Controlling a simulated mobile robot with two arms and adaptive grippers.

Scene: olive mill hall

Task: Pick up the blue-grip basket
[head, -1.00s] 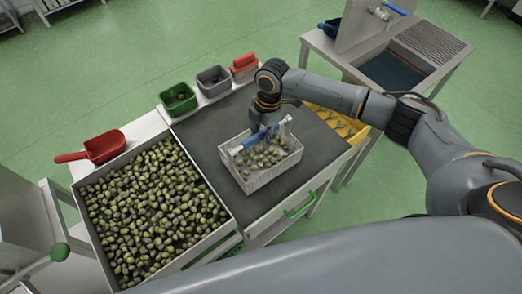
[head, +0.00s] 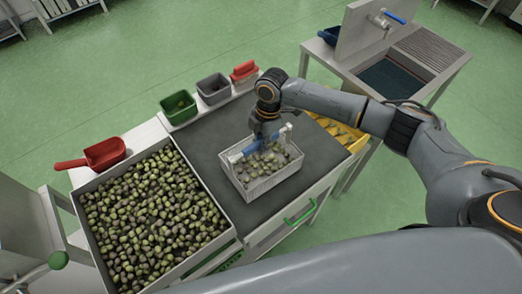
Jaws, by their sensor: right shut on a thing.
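The blue-grip basket (head: 262,186) is a small white slatted basket holding several green and brown olives. Its handle arches over the top with a blue grip (head: 253,147) in the middle. It is over the dark mat (head: 210,150) of the work table; I cannot tell whether its base touches the mat. My right gripper (head: 262,138) comes down from above and is shut on the blue grip; its fingers are partly hidden by its own body. My left gripper is not in view.
A large bin of olives (head: 232,238) stands left of the mat. A red scoop (head: 104,153), a green tub (head: 178,105), a grey tub (head: 213,88) and a red item (head: 244,72) line the back. A yellow tray (head: 345,133) is at right, a sink (head: 398,75) beyond.

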